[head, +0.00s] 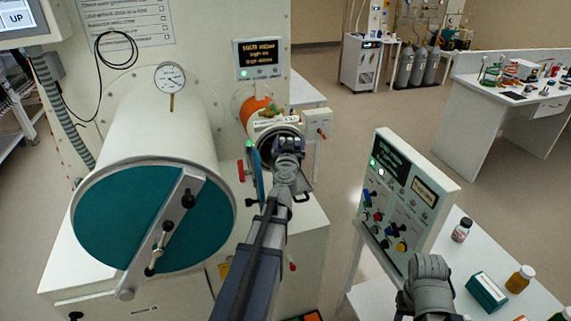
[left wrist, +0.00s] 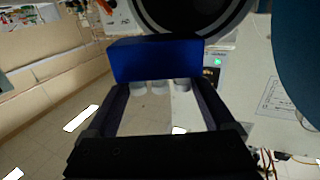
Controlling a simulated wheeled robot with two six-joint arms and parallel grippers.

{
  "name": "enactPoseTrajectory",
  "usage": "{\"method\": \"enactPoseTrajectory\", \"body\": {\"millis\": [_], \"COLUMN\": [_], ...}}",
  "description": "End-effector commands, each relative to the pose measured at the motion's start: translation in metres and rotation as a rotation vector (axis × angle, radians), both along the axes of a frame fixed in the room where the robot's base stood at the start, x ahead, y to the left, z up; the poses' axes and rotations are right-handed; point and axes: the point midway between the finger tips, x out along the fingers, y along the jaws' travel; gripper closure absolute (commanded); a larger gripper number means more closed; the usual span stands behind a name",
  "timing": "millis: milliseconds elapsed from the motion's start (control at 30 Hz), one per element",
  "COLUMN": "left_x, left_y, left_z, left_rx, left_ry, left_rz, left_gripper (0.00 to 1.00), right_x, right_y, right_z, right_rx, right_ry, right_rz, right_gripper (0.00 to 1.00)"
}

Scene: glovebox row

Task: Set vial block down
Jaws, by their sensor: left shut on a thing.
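The blue vial block (left wrist: 155,60) is held between the fingertips of my left gripper in the left wrist view. Several pale vial ends show along its lower edge there. A dark round ring, the mouth of the small antechamber, is close beyond it (left wrist: 195,12). In the head view my left gripper (head: 288,146) is in front of the small antechamber (head: 264,128) and largely hides its opening. The block cannot be made out there. My right gripper (head: 430,272) is at the lower right; its fingers cannot be made out.
The large antechamber with its teal door (head: 120,225) stands close left of my left arm. The small antechamber's door (head: 258,178) hangs edge-on beside the gripper. A control panel (head: 400,200) stands right. A white table (head: 535,295) holds bottles and a teal box (head: 487,291).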

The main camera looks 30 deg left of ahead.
Motion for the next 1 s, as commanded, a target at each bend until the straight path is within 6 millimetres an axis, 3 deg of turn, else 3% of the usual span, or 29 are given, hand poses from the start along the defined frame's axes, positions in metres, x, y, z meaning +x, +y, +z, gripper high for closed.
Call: {"method": "enactPoseTrajectory", "body": {"millis": [400, 667, 1000], "left_x": [0.000, 0.000, 0.000], "left_y": [0.000, 0.000, 0.000], "left_z": [-0.059, -0.062, -0.098], "left_rx": [0.000, 0.000, 0.000], "left_ry": [0.000, 0.000, 0.000], "left_rz": [-0.001, -0.001, -0.001], "left_gripper": [0.85, 0.85, 0.85], "right_x": [0.000, 0.000, 0.000], "right_y": [0.000, 0.000, 0.000], "right_z": [-0.059, -0.062, -0.099], "right_rx": [0.000, 0.000, 0.000], "right_ry": [0.000, 0.000, 0.000], "right_rz": [-0.002, -0.002, -0.002], "right_gripper": [0.50, 0.50, 0.50]}}
